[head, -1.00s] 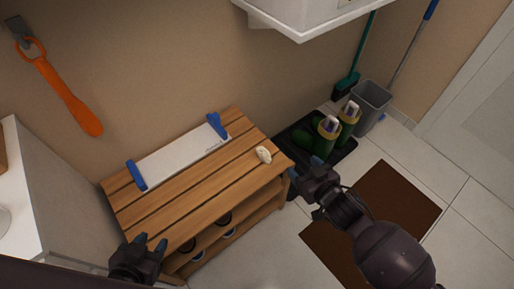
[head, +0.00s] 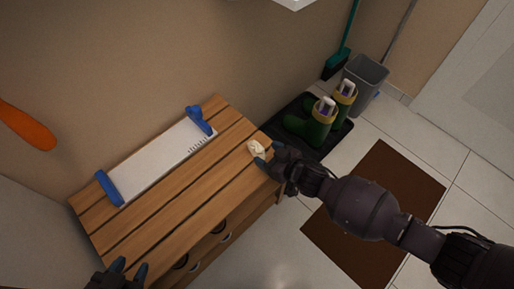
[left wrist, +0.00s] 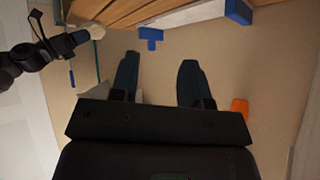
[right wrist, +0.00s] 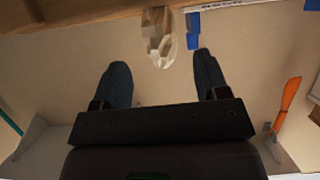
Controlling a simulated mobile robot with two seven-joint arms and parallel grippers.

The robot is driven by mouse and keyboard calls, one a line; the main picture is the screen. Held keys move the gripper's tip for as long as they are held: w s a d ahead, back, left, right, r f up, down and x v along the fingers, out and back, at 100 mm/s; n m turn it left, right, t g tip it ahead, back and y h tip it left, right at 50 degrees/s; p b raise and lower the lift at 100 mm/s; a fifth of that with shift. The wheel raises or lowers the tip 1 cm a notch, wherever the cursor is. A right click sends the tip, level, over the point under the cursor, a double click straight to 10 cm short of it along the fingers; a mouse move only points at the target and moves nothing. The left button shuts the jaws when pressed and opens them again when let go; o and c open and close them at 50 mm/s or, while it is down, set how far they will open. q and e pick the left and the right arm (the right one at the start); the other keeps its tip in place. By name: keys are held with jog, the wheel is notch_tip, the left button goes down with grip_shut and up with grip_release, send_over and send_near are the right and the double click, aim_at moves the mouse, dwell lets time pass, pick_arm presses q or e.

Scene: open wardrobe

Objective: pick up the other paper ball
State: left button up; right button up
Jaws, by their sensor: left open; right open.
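A crumpled off-white paper ball (head: 256,148) lies on the right end of the slatted wooden bench (head: 165,222). My right gripper (head: 267,155) is open beside the ball at the bench's right edge, its fingers pointing toward it. In the right wrist view the ball (right wrist: 164,48) sits ahead of the open fingertips, nearer the right finger, and is not clasped. The ball (left wrist: 97,31) also shows at the top left of the left wrist view, close to my right gripper. My left gripper (head: 130,268) is open and empty near the bench's front left. No second ball is visible.
A white board with blue ends (head: 160,160) lies on the bench's back half. Green boots (head: 318,125) stand on a black tray beyond the bench's right end, near a grey bin (head: 366,80). A brown mat (head: 375,205) lies on the floor.

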aim_at(263, 152)
jog(key=shift+w+a+f, duration=0.25)
jog(key=shift+a+f, duration=0.05)
jog(key=shift+a, duration=0.1)
jog(key=b+x, duration=0.2)
jog(key=x, duration=0.1)
jog(key=shift+a+f, duration=0.15)
jog(key=shift+f, duration=0.05)
jog(key=shift+w+a, duration=0.2)
jog(key=shift+w, duration=0.1)
jog(key=shift+w+a, duration=0.15)
jog(key=shift+w, duration=0.05)
pick_arm(q)
jog(key=shift+w+d+m, duration=0.35)
jog(key=shift+w+m, duration=0.05)
jog(key=shift+w, duration=0.25)
pick_arm(e)
jog(key=shift+r, duration=0.1)
jog(key=shift+c, duration=0.2)
pick_arm(q)
jog(key=shift+s+f, duration=0.15)
pick_arm(e)
jog(key=c, duration=1)
